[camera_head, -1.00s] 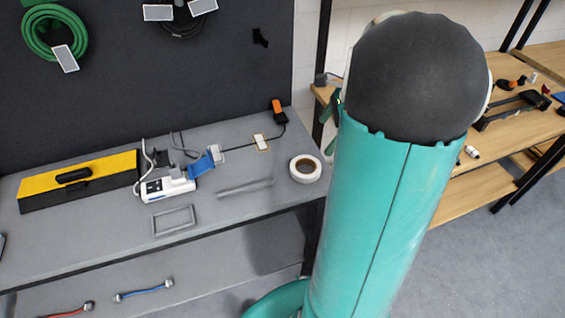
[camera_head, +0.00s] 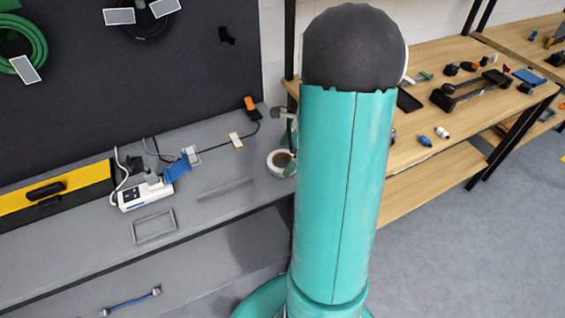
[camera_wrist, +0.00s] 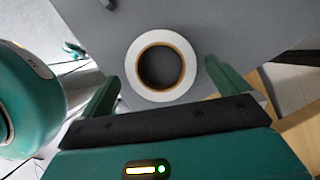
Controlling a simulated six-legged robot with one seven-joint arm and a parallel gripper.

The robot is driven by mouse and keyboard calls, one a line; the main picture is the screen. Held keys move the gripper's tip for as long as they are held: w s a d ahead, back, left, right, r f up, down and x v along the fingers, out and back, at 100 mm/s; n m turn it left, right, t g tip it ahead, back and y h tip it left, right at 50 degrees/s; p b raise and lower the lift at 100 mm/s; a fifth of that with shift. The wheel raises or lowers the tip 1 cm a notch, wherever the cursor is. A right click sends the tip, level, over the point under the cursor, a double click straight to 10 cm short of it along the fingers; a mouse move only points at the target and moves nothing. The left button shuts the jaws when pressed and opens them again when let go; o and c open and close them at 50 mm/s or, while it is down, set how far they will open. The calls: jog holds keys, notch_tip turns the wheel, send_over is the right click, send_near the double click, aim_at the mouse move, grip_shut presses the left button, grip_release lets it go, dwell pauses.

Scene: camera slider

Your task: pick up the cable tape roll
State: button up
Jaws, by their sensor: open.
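The cable tape roll is a white ring with a brown core. In the head view the roll (camera_head: 272,163) lies flat near the right end of the grey bench, its right side partly covered by my gripper. In the wrist view the roll (camera_wrist: 129,76) lies just beyond my gripper, between the lines of its two fingers. My gripper (camera_wrist: 165,82) has two green fingers spread wide, one to each side of the roll, with nothing held. In the head view my gripper (camera_head: 292,130) shows only in part beside my arm, close to the roll.
A white power strip (camera_head: 145,193), a grey frame (camera_head: 154,241) and a yellow and black case (camera_head: 80,178) lie left on the grey bench (camera_head: 215,220). A black cable with an orange end (camera_head: 251,103) lies behind the roll. A wooden bench (camera_head: 420,150) stands right.

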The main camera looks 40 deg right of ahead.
jog(key=shift+x, duration=0.9)
jog(key=c, duration=1)
jog(key=shift+r, duration=0.1)
jog(key=shift+c, duration=0.2)
jog(key=shift+w+r, duration=0.1)
jog(key=shift+r, duration=0.5)
notch_tip(320, 180, up, 2)
jog(key=shift+r, duration=0.2)
jog(key=s+a+r, duration=0.4)
jog(key=s+r, duration=0.5)
jog(key=s, duration=0.4)
jog(key=shift+s, duration=0.3)
jog(key=shift+r, duration=0.15)
